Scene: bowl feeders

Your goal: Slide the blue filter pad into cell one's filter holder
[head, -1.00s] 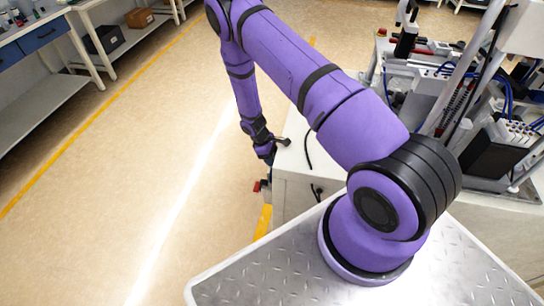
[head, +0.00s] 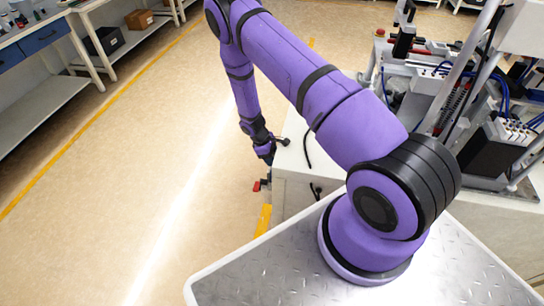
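My gripper (head: 267,155) hangs at the end of the purple arm, pointing down beside the left end of the white machine bench (head: 300,190). It is small and dark here, and I cannot tell whether its fingers are open or shut, or whether they hold anything. No blue filter pad can be made out. I cannot make out a filter holder either.
Machinery with blue tubes and metal posts (head: 440,85) stands on the bench at the right. A small red part (head: 257,186) sticks out at the bench's left side. A shelf bench (head: 45,100) stands at the far left. The floor (head: 120,190) between is clear.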

